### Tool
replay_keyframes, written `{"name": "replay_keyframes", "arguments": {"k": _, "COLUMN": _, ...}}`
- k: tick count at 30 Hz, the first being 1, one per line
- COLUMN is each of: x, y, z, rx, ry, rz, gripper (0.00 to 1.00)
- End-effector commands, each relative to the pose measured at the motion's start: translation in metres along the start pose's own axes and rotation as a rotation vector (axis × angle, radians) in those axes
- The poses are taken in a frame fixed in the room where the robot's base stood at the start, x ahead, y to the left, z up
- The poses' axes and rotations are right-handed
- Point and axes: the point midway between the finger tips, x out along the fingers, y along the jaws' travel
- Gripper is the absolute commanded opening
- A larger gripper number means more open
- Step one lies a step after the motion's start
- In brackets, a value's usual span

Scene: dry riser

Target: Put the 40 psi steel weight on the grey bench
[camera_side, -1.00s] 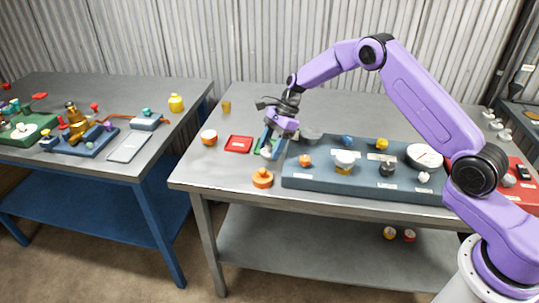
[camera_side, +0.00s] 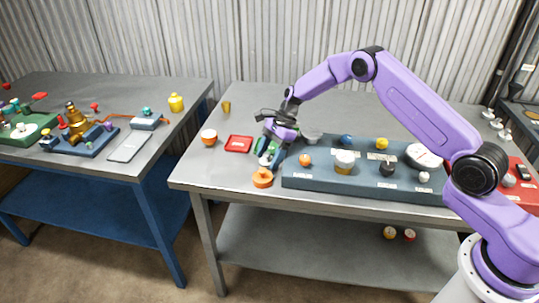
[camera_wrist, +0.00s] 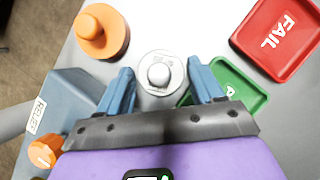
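A round steel weight (camera_wrist: 160,73) with a pale knob stands in the wrist view beside a corner of the green tray (camera_wrist: 240,84). Its marking is too small to read. In the side view it is a small pale shape (camera_side: 265,161), partly hidden by my gripper. My gripper (camera_wrist: 157,75) is open, its two blue fingers spread to either side of the weight's near edge, with a gap visible on each side. In the side view my gripper (camera_side: 268,153) points down low over the grey bench (camera_side: 200,170).
An orange knobbed piece (camera_wrist: 102,31) stands close to the weight. A red FAIL tray (camera_wrist: 278,38) lies beyond the green one. The blue-grey panel (camera_side: 310,182) with knobs and a gauge (camera_side: 423,156) is right of my gripper. The bench's back left is mostly clear.

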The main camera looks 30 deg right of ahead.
Motion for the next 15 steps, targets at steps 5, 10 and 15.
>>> {"name": "replay_keyframes", "arguments": {"k": 5, "x": -0.002, "y": 0.0, "z": 0.001, "rx": -0.001, "ry": 0.0, "rz": -0.001, "gripper": 0.66}}
{"name": "replay_keyframes", "arguments": {"k": 10, "x": -0.018, "y": -0.001, "z": 0.001, "rx": 0.0, "ry": 0.0, "rz": -0.003, "gripper": 0.66}}
{"name": "replay_keyframes", "arguments": {"k": 15, "x": -0.051, "y": -0.001, "z": 0.001, "rx": 0.0, "ry": 0.0, "rz": -0.005, "gripper": 0.66}}
